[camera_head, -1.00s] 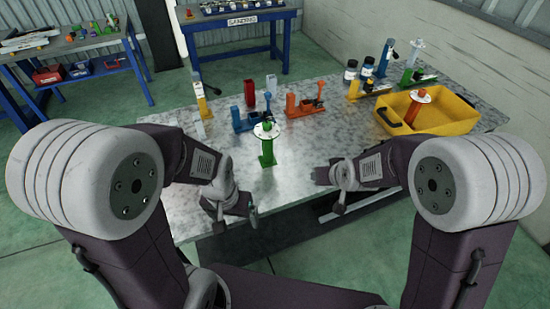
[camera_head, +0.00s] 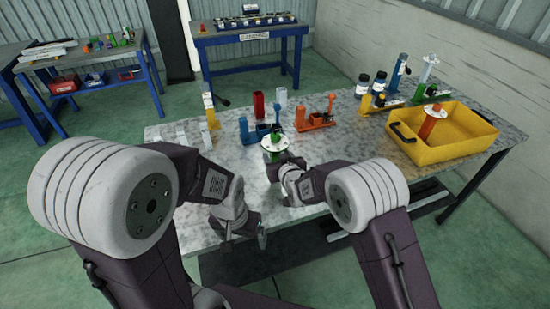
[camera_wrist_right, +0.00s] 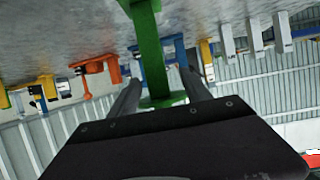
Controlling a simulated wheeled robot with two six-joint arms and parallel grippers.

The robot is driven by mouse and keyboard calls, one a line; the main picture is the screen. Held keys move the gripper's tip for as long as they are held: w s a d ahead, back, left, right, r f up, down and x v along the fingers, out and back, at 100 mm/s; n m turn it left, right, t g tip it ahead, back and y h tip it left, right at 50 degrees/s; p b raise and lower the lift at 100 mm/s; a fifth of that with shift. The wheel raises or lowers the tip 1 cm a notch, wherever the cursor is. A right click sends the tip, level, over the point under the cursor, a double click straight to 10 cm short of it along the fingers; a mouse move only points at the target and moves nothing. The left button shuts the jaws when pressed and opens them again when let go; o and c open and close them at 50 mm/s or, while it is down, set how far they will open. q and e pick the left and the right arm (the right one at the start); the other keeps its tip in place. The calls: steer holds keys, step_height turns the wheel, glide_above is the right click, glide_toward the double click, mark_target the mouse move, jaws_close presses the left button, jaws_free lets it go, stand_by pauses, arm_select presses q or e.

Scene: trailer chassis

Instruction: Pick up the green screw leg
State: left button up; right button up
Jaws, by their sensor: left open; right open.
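The green screw leg (camera_head: 270,156) stands upright on the grey table, with a white round disc at its top. My right gripper (camera_head: 281,172) is right beside it in the head view, and its arm hides the leg's lower part. In the right wrist view, the green leg (camera_wrist_right: 150,48) shows between the two fingers of my open right gripper (camera_wrist_right: 160,92). I cannot tell whether either finger touches it. My left gripper (camera_head: 245,232) is open and empty near the table's front edge, lower in the head view.
A blue tool piece (camera_head: 257,130) and an orange one (camera_head: 315,119) stand just behind the leg. White blocks (camera_head: 182,137) stand at the left. Bare tabletop (camera_head: 355,140) lies between the orange piece and the bin.

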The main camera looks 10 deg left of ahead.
mark_target(277, 154)
steer(key=x, duration=0.3)
steer(key=p+x, duration=0.1)
steer(key=x, duration=0.1)
steer(key=shift+w+d+f, duration=0.15)
steer(key=shift+d+f, duration=0.05)
steer(key=shift+d, duration=0.05)
steer(key=shift+r, duration=0.15)
jaws_close()
